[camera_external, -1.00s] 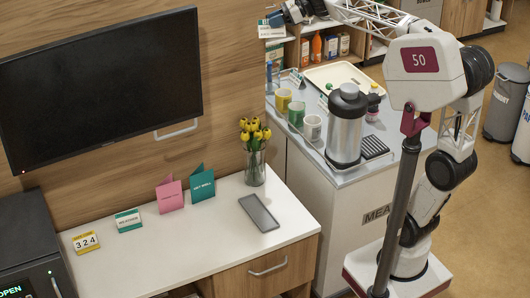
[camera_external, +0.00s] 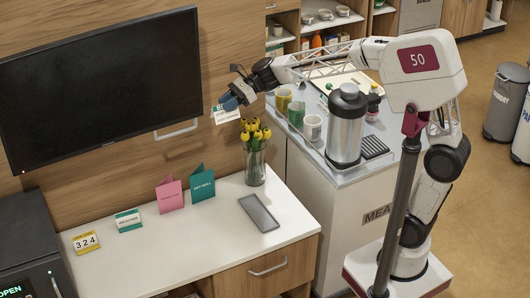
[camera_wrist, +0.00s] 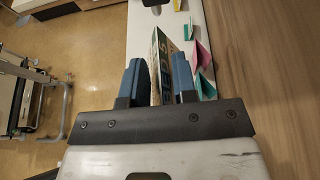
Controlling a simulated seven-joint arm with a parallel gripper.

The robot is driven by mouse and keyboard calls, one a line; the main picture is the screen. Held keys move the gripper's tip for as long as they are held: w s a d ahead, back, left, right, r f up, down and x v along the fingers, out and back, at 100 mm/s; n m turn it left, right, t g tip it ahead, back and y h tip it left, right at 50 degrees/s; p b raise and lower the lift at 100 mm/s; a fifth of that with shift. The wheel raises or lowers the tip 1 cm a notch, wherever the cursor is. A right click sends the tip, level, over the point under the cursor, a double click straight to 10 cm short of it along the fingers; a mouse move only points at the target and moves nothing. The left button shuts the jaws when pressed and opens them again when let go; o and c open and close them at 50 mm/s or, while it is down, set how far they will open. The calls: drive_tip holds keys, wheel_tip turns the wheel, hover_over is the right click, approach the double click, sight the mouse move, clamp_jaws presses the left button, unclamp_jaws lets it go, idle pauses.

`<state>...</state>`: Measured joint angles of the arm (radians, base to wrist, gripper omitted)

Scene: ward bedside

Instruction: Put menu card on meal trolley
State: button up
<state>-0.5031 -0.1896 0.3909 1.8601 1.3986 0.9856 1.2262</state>
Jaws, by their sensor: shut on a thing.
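My gripper (camera_external: 234,101) is shut on a small upright white card with teal markings, apparently the menu card (camera_external: 228,115). It holds the card in the air in front of the wood wall, above the white bedside counter and left of the tulips. In the wrist view the card (camera_wrist: 161,58) stands edge-on between the two blue fingers (camera_wrist: 158,88); its lettering is too foreshortened to read. The meal trolley (camera_external: 342,205), its side lettered "MEA", stands to the right of the counter, away from my gripper.
The trolley top carries several mugs (camera_external: 296,112), a steel urn (camera_external: 346,125), a black grate (camera_external: 374,146) and a pale tray at the back. The counter's front is clear.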

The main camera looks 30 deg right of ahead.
drive_tip(key=s+a+f, duration=0.3)
drive_tip(key=s+f, duration=0.2)
drive_tip(key=f, duration=0.7)
drive_tip(key=s+a+f, duration=0.4)
drive_tip(key=s+f, duration=0.1)
drive_tip(key=f, duration=0.8)
drive_tip(key=s+a+f, duration=0.4)
drive_tip(key=s+f, duration=0.2)
drive_tip(key=f, duration=0.7)
drive_tip(key=shift+f, duration=0.25)
drive_tip(key=w+a, duration=0.3)
drive_tip(key=a, duration=0.1)
drive_tip(key=w+a+f, duration=0.1)
drive_tip(key=w+a, duration=0.2)
drive_tip(key=a, duration=0.1)
drive_tip(key=w+a, duration=0.3)
drive_tip(key=a, duration=0.2)
drive_tip(key=shift+w+f, duration=0.1)
drive_tip(key=shift+f, duration=0.15)
drive_tip(key=shift+f, duration=1.75)
drive_tip(key=shift+f, duration=0.1)
drive_tip(key=o, duration=0.9)
